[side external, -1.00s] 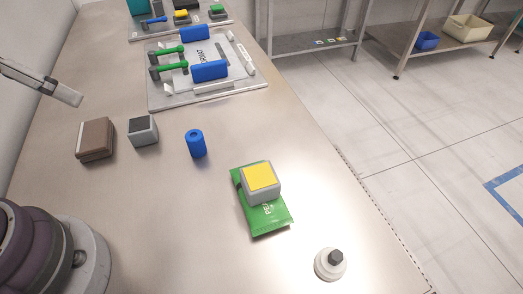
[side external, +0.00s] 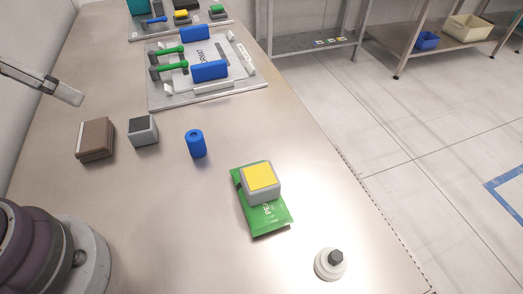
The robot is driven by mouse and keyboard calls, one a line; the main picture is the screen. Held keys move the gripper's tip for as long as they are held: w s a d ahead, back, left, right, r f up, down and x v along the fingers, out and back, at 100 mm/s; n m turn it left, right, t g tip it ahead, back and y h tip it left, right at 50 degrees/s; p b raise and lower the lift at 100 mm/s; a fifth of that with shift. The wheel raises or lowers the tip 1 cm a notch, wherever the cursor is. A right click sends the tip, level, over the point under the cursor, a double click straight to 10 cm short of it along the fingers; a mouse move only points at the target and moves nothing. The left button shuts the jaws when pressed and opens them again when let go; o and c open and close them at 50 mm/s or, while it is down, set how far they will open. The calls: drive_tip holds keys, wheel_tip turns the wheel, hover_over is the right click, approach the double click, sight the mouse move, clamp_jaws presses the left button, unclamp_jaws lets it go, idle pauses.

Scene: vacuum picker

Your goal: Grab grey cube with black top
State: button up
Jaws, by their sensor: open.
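The grey cube with a black top (side external: 143,131) stands upright on the metal table, left of centre, between a brown box and a blue cylinder. The end of my gripper (side external: 68,92) reaches in from the left edge, above the table. It is apart from the cube, up and to its left in the picture. It is open, and nothing shows held in it. Most of the gripper is outside the picture.
The brown box (side external: 95,139) is close left of the cube, the blue cylinder (side external: 196,144) to its right. A yellow-topped grey block (side external: 260,177) lies on a green packet (side external: 266,216). A white round piece (side external: 330,265) stands in front; a loaded board (side external: 170,101) lies behind.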

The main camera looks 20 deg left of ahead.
drive_tip(key=shift+o, duration=0.6)
drive_tip(key=n+g, duration=0.6)
drive_tip(key=n, duration=0.2)
hover_over(139, 124)
drive_tip(key=w, duration=0.1)
wheel_tip(139, 124, down, 10)
drive_tip(key=shift+d+f, duration=0.1)
drive_tip(key=f, duration=0.7)
drive_tip(key=s+f, duration=0.1)
drive_tip(key=f, duration=0.2)
drive_tip(key=shift+f, duration=0.15)
drive_tip(key=c, duration=1.3)
